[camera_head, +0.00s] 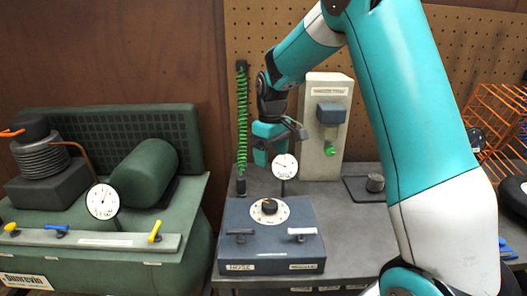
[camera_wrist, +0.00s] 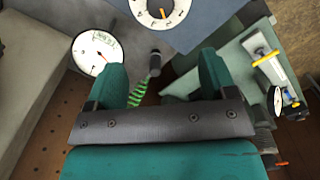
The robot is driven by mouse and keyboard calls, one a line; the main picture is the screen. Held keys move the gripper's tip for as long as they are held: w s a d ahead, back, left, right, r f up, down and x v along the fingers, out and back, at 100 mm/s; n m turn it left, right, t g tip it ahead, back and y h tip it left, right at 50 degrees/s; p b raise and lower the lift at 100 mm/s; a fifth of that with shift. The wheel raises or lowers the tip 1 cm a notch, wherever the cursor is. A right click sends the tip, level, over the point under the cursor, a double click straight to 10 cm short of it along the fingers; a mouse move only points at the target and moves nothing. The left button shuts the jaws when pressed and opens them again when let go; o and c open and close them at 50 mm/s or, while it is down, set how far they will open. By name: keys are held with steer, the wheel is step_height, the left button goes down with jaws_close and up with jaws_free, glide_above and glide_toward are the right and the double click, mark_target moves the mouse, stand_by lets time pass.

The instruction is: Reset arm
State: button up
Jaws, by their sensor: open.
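My gripper (camera_head: 268,150) is raised above the back of the blue control box (camera_head: 270,240), pointing down. In the wrist view its two teal fingers (camera_wrist: 163,82) stand apart with nothing held between them. The box carries a dial with a dark knob (camera_head: 269,207), a black lever on the left and a white-handled lever on the right. A white round gauge (camera_head: 284,166) stands behind the box, just right of the gripper; it also shows in the wrist view (camera_wrist: 94,52).
A green machine (camera_head: 150,206) with a gauge, coil and colored levers stands left. A green coiled hose (camera_head: 242,120) hangs beside the gripper. A beige post (camera_head: 327,125) with a green knob stands right behind it. An orange wire rack (camera_head: 495,120) is far right.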

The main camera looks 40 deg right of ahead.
steer(key=s+a+r+n+y, duration=0.1)
steer(key=s+a+r, duration=0.2)
steer(key=s+a, duration=0.3)
steer(key=s+a+r+n+y, duration=0.15)
steer(key=s+a, duration=0.25)
steer(key=a, duration=0.4)
steer(key=s+a+r+y, duration=0.1)
steer(key=s+a, duration=0.4)
steer(key=s, duration=0.4)
steer(key=s+a+r+n, duration=0.1)
steer(key=s+a, duration=0.4)
steer(key=s, duration=0.4)
steer(key=shift+y, duration=0.35)
steer(key=shift+a+n, duration=0.1)
steer(key=shift+n, duration=0.15)
steer(key=shift+c, duration=0.3)
